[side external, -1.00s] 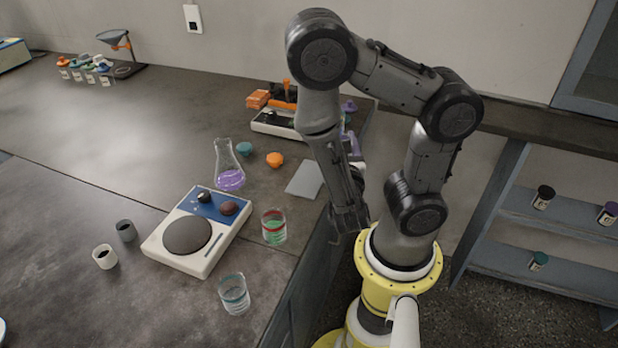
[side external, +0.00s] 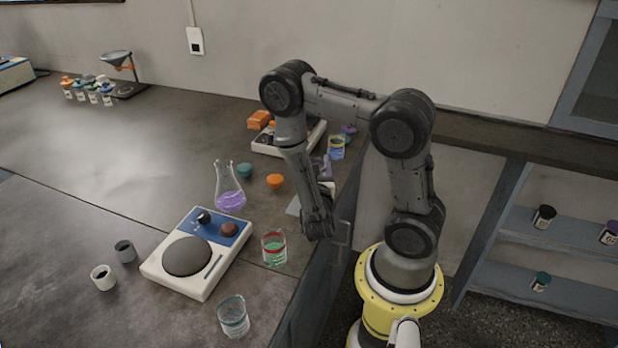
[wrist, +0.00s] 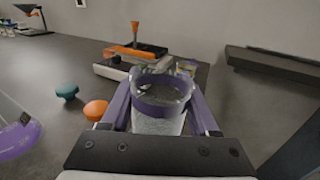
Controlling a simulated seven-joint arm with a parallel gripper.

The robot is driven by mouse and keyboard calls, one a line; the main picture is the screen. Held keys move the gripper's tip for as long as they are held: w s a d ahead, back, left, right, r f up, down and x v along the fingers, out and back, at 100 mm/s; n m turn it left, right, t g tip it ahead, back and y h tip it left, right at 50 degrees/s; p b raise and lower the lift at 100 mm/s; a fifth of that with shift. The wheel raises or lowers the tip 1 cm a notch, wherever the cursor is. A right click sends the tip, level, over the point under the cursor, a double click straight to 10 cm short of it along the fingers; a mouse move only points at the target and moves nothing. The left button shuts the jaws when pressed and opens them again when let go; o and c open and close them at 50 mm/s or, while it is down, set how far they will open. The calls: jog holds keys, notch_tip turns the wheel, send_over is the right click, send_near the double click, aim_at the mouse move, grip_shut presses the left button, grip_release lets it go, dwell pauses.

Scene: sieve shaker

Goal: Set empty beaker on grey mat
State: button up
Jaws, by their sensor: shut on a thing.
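My gripper (wrist: 160,88), with purple fingers, is shut around a clear glass beaker (wrist: 158,125) with a purple band. The beaker looks empty and upright in the wrist view. In the side view my gripper (side external: 322,168) is near the bench's right edge, and the beaker is mostly hidden by my arm. I cannot tell the beaker's height above the bench. The mat does not show in the wrist view.
Close by stand an orange stopper (side external: 275,181), a teal stopper (side external: 244,171), a purple-filled flask (side external: 230,200) and a red-and-green beaker (side external: 274,250). A blue-and-yellow beaker (side external: 336,147) stands behind.

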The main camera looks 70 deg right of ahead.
jog(key=f, duration=0.1)
jog(key=w+d+f, duration=0.1)
jog(key=w+f, duration=0.1)
jog(key=shift+d+f, duration=0.1)
jog(key=shift+d, duration=0.25)
jog(key=shift+w+d+f, duration=0.1)
jog(key=shift+f, duration=0.8)
jog(key=shift+w+d+f, duration=0.1)
jog(key=shift+f, duration=0.75)
jog(key=o, duration=1.4)
jog(key=shift+f, duration=0.1)
jog(key=shift+o, duration=0.2)
jog(key=shift+a, duration=0.15)
jog(key=v, duration=1)
jog(key=shift+v, duration=0.95)
